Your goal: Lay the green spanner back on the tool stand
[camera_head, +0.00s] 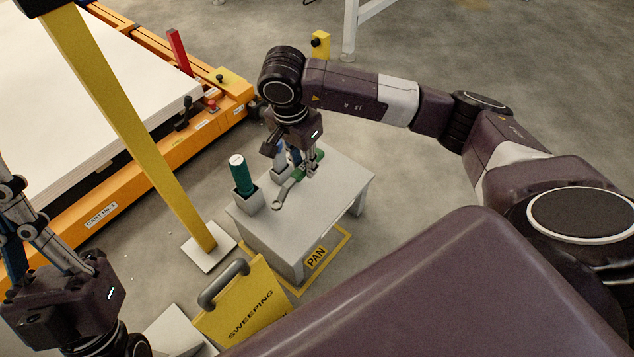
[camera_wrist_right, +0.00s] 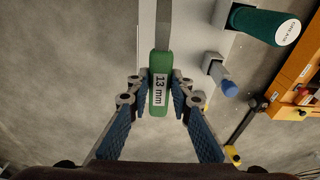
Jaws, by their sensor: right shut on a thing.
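The green spanner has a green handle (camera_head: 318,158) and a grey metal head (camera_head: 281,199). My right gripper (camera_head: 306,170) is shut on its handle, over the grey top of the tool stand (camera_head: 340,184). In the right wrist view, the green handle (camera_wrist_right: 160,98) with its "13 mm" label lies between the blue finger pads. The spanner's head points toward the stand's front left. I cannot tell whether the spanner touches the top. My left gripper (camera_head: 32,240) is at the left edge, away from the stand, partly cut off.
A green grease tube (camera_head: 241,178) stands in a holder at the stand's left edge, beside another holder with a blue-tipped thing (camera_wrist_right: 229,88). A yellow post (camera_head: 150,140), an orange cart (camera_head: 150,192) and a yellow sweeping sign (camera_head: 243,303) stand nearby. The stand's right part is clear.

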